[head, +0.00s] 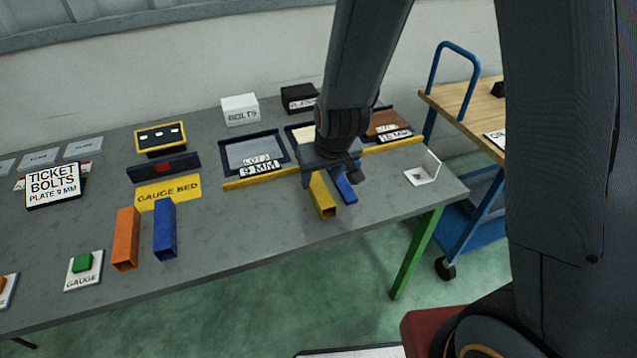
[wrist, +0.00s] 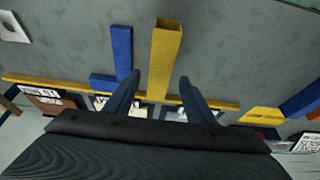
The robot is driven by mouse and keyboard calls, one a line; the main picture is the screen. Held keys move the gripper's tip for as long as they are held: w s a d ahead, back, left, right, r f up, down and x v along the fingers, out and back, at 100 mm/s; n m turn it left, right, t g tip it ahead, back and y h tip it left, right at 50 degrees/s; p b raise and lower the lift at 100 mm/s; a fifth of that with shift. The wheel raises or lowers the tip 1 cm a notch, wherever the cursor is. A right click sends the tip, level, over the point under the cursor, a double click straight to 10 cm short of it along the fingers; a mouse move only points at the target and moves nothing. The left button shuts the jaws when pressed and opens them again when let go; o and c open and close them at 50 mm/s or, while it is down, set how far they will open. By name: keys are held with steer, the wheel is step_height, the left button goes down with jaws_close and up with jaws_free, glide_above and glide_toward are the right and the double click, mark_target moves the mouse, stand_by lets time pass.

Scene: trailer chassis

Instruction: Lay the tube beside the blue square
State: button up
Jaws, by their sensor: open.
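A yellow square-section tube (head: 322,197) lies on the grey table under my gripper, its open end toward the front edge. In the wrist view the tube (wrist: 164,60) runs between the two fingers of my gripper (wrist: 158,84), with a gap on each side. My gripper (head: 329,178) is open and low over the tube's rear part. The blue square (head: 347,190) lies just right of the tube in the head view, partly hidden by my gripper. In the wrist view the blue square (wrist: 122,52) is an L shape left of the tube, roughly parallel to it, a narrow gap between.
A yellow strip (head: 262,178) runs behind, before dark-rimmed trays (head: 285,146). An orange tube (head: 126,238) and a blue tube (head: 165,229) lie left, by the gauge bed (head: 168,192). A white bracket (head: 424,172) stands right. The table's front middle is clear.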

steer(key=a+p+v, duration=0.1)
steer(key=p+v, duration=0.3)
steer(key=v, duration=0.3)
steer(key=s+d+r+m+g, duration=0.1)
steer(key=s+d+r, duration=0.2)
steer(key=s+d, duration=0.2)
steer(key=s+d+r+m+g+h, duration=0.1)
steer(key=s+d+r, duration=0.3)
steer(key=d, duration=0.5)
steer(key=shift+s+d+m, duration=0.35)
steer(key=shift+s+m, duration=0.25)
steer(key=shift+s, duration=0.35)
steer(key=shift+f, duration=0.1)
step_height(320, 180, down, 3)
steer(key=b, duration=0.3)
steer(key=shift+g, duration=0.4)
steer(key=shift+r, duration=0.2)
